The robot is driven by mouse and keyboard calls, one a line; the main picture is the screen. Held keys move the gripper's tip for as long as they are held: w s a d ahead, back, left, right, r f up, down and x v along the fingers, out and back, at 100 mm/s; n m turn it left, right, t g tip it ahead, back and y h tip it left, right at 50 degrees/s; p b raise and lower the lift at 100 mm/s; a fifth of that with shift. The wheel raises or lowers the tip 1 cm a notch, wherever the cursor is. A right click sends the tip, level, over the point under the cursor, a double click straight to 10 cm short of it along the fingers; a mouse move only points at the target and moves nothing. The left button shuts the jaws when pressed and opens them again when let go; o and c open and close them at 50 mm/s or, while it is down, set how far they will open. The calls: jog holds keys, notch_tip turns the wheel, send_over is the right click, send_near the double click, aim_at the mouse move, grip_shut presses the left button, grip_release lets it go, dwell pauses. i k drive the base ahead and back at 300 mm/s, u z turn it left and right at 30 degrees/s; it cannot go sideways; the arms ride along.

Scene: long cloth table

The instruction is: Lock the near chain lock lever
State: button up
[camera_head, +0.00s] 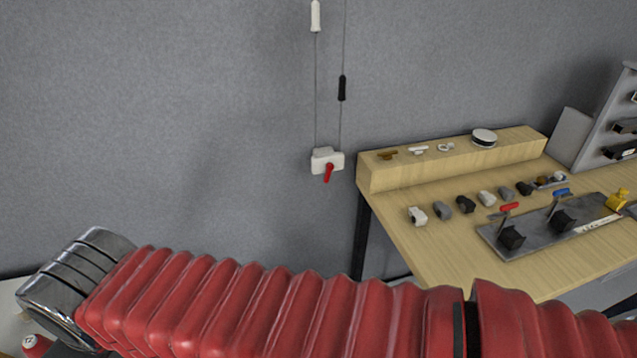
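A white lock housing (322,158) is against the grey wall, left of the wooden table. Its small red lever (329,173) points down and leans slightly to the left. Two thin cords rise from the housing. A white pull handle (315,17) is high on the left cord, and a black handle (342,88) is lower on the right cord. My red bellows-covered arm crosses the bottom of the view, well below and in front of the lock. My gripper is not in view.
The wooden table (447,247) stands at the right with a raised ledge (460,168) along its back. Several small blocks and a grey plate (522,246) with a red and a blue lever lie on it. The wall around the lock is clear.

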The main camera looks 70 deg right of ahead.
aim_at(329, 166)
jog(key=z, duration=1.7)
jog(key=k, duration=0.95)
jog(key=u, duration=0.3)
jog(key=i, duration=0.5)
jog(key=u, duration=0.05)
